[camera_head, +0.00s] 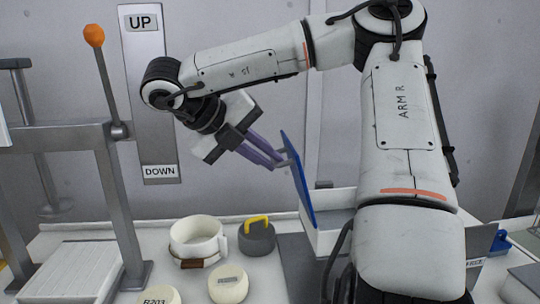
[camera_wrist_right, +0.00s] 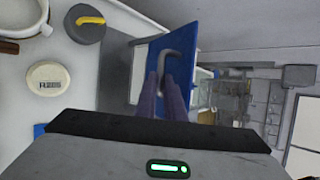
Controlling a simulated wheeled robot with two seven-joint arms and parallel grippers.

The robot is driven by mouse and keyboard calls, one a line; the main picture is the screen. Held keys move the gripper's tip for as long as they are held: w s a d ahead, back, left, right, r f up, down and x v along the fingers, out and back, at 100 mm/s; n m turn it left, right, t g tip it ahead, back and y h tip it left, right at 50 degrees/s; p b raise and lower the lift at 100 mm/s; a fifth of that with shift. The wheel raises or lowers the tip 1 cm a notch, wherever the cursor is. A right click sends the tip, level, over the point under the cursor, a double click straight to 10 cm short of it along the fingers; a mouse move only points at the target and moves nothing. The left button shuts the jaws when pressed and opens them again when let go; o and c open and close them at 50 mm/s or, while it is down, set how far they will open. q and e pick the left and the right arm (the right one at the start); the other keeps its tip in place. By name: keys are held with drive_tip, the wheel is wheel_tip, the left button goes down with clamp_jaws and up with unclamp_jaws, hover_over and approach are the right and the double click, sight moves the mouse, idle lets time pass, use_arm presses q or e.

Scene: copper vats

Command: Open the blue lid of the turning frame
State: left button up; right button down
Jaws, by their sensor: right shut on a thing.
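The blue lid (camera_head: 298,185) stands steeply tilted, nearly upright, at the left side of a white-walled box (camera_head: 326,238), part of which my right arm hides. My right gripper (camera_head: 275,163) reaches it from the upper left, its purple fingers shut on the lid's grey handle (camera_head: 285,157). In the right wrist view the blue lid (camera_wrist_right: 182,40) lies beyond the fingers, and the grey handle (camera_wrist_right: 172,55) sits at their tips (camera_wrist_right: 163,80). My left gripper is not in view.
A white pot (camera_head: 197,240), a grey round weight with a yellow handle (camera_head: 257,238) and cream discs (camera_head: 228,284) stand left of the box. A grey frame with an orange-knobbed lever (camera_head: 104,80) rises at left, beside an UP/DOWN plate (camera_head: 150,95).

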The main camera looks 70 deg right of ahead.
drive_tip(key=shift+w+a+f, duration=0.1)
drive_tip(key=shift+a+f, duration=0.15)
drive_tip(key=shift+f, duration=0.6)
drive_tip(key=c, duration=2.1)
unclamp_jaws()
drive_tip(key=shift+o, duration=1.3)
drive_tip(key=shift+w, duration=0.3)
drive_tip(key=shift+s, duration=0.1)
drive_tip(key=shift+r, duration=0.1)
drive_tip(key=v, duration=1)
drive_tip(key=shift+d+r, duration=0.15)
drive_tip(key=shift+r, duration=0.2)
